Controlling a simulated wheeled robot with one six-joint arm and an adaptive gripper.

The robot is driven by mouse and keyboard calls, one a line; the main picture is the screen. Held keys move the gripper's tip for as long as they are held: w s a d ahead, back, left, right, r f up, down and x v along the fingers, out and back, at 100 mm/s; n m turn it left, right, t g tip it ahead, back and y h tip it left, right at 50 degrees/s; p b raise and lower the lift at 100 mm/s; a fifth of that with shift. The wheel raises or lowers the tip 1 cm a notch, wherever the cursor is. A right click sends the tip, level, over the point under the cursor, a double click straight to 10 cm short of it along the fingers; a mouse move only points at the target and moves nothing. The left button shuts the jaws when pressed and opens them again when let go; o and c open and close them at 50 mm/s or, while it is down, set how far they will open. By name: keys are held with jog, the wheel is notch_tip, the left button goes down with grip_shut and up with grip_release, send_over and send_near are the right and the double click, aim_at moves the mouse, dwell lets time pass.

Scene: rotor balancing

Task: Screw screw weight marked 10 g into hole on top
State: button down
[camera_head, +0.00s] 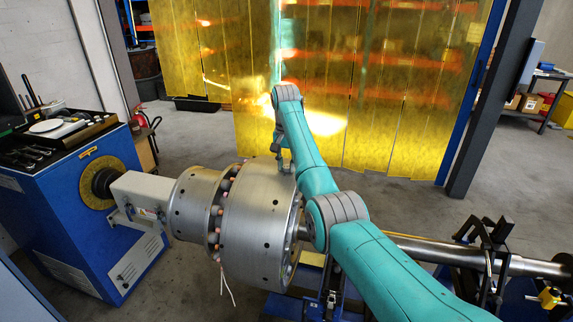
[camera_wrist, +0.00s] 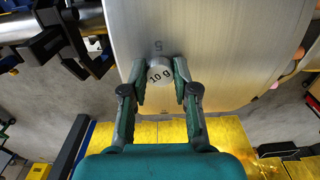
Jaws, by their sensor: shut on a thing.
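The screw weight (camera_wrist: 159,72) is a small grey cylinder marked "10 g". My gripper (camera_wrist: 160,88) is shut on it, with one finger on each side, in the wrist view. The weight is at the surface of the rotor (camera_wrist: 215,45), just below an engraved "5". The hole is hidden, and I cannot tell how far the weight sits in it. In the head view the large silver rotor (camera_head: 258,222) lies horizontally, and my arm reaches over its far side.
A blue machine cabinet (camera_head: 75,215) with a tool tray (camera_head: 60,130) stands at the left, joined to the rotor. A steel shaft (camera_head: 450,255) runs right to a black support (camera_head: 485,258). A yellow strip curtain (camera_head: 400,90) hangs behind, with open floor before it.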

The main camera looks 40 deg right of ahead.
jog(key=m, duration=0.6)
jog(key=shift+w+f+m, duration=0.1)
jog(key=shift+m, duration=0.3)
jog(key=m, duration=0.6)
jog(key=shift+m, duration=0.3)
jog(key=c, duration=0.8)
grip_release()
jog(key=shift+c, duration=0.8)
